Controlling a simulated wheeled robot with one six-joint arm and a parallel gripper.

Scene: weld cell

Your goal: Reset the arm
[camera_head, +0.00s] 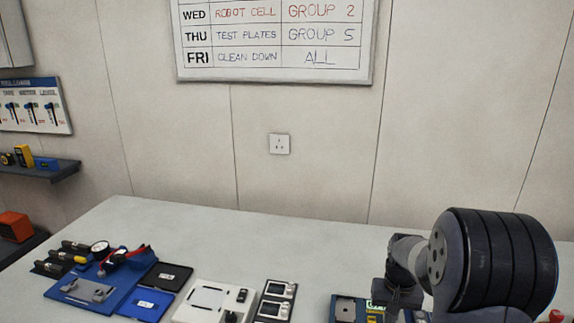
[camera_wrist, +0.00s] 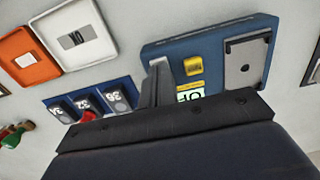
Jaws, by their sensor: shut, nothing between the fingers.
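My arm stands at the right of the head view, bent over the table, with its wrist low near the right end. My gripper (camera_wrist: 158,82) shows in the wrist view as a dark block with its fingers together and nothing between them. The fingers point at a blue device (camera_wrist: 210,50) with a yellow button, a green-marked label and a grey plate. I cannot tell whether the fingers touch it. In the head view the gripper's fingertips are hidden by the frame's lower edge and my own arm.
The table (camera_head: 330,250) holds a blue fixture (camera_head: 95,290) with gauge and red hose, black and blue trays, and a white box (camera_head: 205,300). The wrist view shows numbered grey pieces (camera_wrist: 88,102) in a blue holder and orange and white trays (camera_wrist: 72,38). The table's back middle is clear.

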